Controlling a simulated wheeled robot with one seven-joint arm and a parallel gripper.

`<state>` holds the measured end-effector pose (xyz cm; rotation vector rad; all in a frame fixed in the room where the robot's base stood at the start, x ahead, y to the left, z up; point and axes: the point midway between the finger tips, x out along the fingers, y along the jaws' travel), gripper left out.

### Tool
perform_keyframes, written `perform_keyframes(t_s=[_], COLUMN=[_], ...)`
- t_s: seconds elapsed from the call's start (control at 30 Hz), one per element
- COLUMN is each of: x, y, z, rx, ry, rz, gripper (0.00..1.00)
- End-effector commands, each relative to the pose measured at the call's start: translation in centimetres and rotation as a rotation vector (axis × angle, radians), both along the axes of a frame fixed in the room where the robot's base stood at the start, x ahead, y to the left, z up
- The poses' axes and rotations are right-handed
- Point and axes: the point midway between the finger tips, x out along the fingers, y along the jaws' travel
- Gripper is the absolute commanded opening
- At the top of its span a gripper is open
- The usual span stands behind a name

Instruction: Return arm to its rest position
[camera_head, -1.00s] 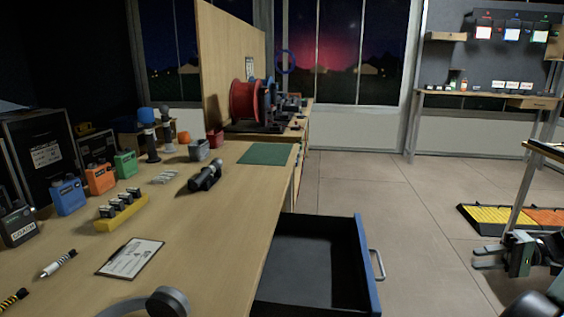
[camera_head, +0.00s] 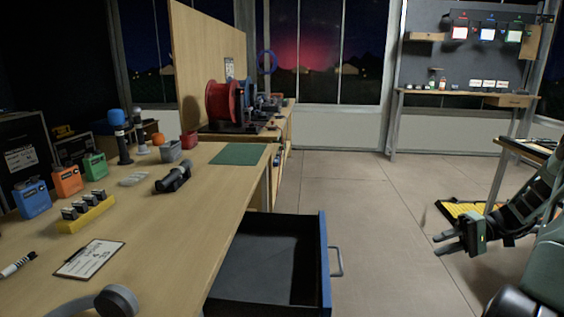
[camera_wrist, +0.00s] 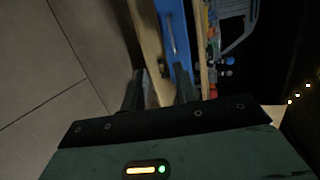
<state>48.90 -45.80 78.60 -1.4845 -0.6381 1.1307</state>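My arm reaches in from the right edge of the head view, over the floor and to the right of the open drawer. My gripper (camera_head: 441,244) is open and points left, apart from the desk and the drawer. In the wrist view its two fingers (camera_wrist: 158,92) stand apart with nothing between them. The wrist view looks past the fingers at floor, a blue drawer front (camera_wrist: 180,55) and the desk edge.
A wooden desk (camera_head: 150,215) holds radios, microphones, a clipboard (camera_head: 90,258) and headphones (camera_head: 116,300). Its blue-fronted drawer (camera_head: 324,265) stands open into the aisle. A yellow mat (camera_head: 462,209) and a table (camera_head: 525,150) are at right. The middle floor (camera_head: 350,195) is clear.

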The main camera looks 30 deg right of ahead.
Motion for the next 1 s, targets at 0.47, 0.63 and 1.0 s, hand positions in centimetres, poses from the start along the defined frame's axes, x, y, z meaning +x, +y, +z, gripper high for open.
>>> perform_keyframes(t_s=[0.47,0.63,1.0], x=[9.1,9.5,2.2], y=[17.5,27.3,44.2], z=[4.7,6.5,9.3], rx=[-0.274,-0.480,-0.951], ry=[0.238,0.298,0.187], rz=[0.413,0.593,0.868], gripper=[0.30,0.30,0.30])
